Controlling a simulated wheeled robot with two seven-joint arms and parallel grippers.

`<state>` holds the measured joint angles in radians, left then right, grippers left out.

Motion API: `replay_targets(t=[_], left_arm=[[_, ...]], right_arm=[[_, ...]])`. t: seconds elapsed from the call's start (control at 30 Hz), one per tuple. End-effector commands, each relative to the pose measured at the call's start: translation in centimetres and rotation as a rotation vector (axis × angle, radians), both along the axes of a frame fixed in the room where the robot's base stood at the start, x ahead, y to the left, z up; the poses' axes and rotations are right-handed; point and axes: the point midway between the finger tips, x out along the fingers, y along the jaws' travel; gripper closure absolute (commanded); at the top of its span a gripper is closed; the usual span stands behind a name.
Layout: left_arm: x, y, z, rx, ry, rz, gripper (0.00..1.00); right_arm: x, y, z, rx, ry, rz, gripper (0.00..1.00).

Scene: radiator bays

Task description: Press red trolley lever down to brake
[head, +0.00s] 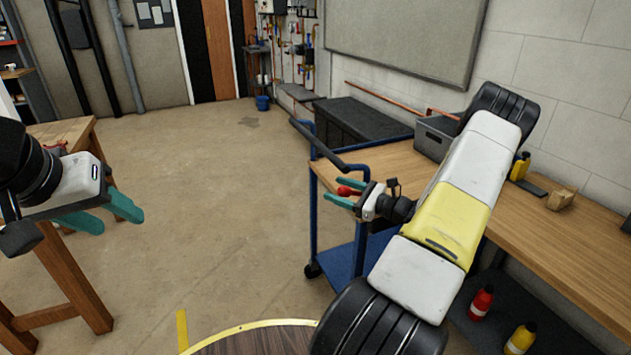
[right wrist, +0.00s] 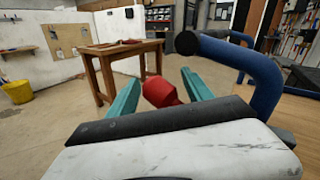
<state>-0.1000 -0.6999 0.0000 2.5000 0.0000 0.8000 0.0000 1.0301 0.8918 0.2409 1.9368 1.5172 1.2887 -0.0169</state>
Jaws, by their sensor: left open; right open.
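The red lever knob (head: 347,190) is by the left end of the blue trolley (head: 314,220), just below its bent push handle (head: 327,153). In the right wrist view the red knob (right wrist: 163,92) lies between the two teal fingers. My right gripper (head: 342,193) is open, with a finger on either side of the knob; I cannot tell whether they touch it. The lever's shaft is hidden. My left gripper (head: 118,212) is open and empty at the left, well away from the trolley.
The trolley's blue handle (right wrist: 262,75) rises close to the right of my right gripper in the wrist view. A wooden table (head: 75,270) stands at the left, and a long wooden bench (head: 585,245) runs at the right. The concrete floor (head: 215,200) between is clear.

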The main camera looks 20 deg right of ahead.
Motion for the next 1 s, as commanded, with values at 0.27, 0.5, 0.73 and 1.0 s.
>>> replay_targets(t=[0.27,0.5,0.73,1.0], left_arm=[[0.00,0.00,0.00,0.000,0.000,0.000,0.53],[-0.01,0.00,0.01,0.000,0.000,0.000,0.53],[0.00,0.00,0.00,0.000,0.000,0.000,0.53],[-0.01,0.00,0.01,0.000,0.000,0.000,0.53]], right_arm=[[1.11,0.87,0.00,0.000,0.000,0.000,0.41],[1.10,0.87,0.00,0.000,0.000,0.000,0.51],[1.08,0.87,-0.02,0.000,0.001,0.000,0.96],[1.06,0.87,-0.11,0.000,0.004,-0.001,1.00]])
